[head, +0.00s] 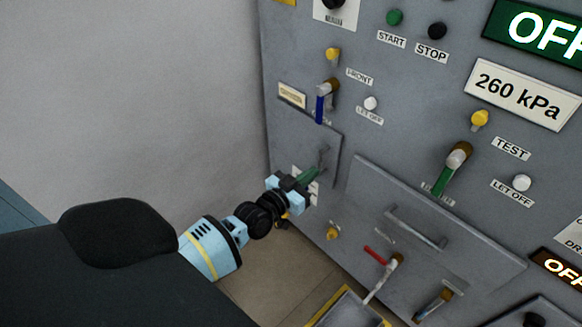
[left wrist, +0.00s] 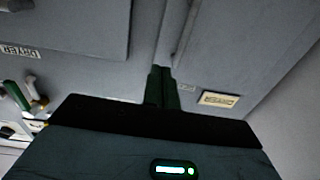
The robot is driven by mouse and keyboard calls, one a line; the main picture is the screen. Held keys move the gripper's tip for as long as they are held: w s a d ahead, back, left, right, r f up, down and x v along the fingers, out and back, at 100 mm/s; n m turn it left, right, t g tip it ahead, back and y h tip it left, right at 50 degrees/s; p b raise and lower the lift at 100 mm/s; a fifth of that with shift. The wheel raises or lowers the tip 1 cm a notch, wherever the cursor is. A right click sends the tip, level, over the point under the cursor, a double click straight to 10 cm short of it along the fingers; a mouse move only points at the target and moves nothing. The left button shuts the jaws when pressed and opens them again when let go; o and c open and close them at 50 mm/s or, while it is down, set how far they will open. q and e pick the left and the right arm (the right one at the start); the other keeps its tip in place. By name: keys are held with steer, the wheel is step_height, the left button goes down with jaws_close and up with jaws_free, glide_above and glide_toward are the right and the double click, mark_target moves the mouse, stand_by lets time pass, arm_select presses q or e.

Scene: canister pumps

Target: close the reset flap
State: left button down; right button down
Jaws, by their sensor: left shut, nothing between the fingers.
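A small grey flap (head: 300,135) with an upright bar handle (head: 323,158) is on the left end of the panel, under a cream label too small to read. I cannot tell whether it stands flush or slightly ajar. My left gripper (head: 310,176) is at its lower right part, just below the handle, with its dark green fingers together and empty. In the left wrist view the shut fingertips (left wrist: 161,75) point at the panel beside the bar handle (left wrist: 184,32). I cannot tell whether they touch it. The right gripper is not in view.
A blue lever (head: 321,105) sits above right of the flap. A larger grey cover (head: 430,225) with a bar handle is to the right, with a red-tipped lever (head: 380,262) below it. A plain wall (head: 140,90) and free floor lie to the left.

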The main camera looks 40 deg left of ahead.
arm_select(q)
steer(key=s, duration=0.3)
steer(key=s+a, duration=0.1)
steer(key=s, duration=0.1)
steer(key=shift+s, duration=0.3)
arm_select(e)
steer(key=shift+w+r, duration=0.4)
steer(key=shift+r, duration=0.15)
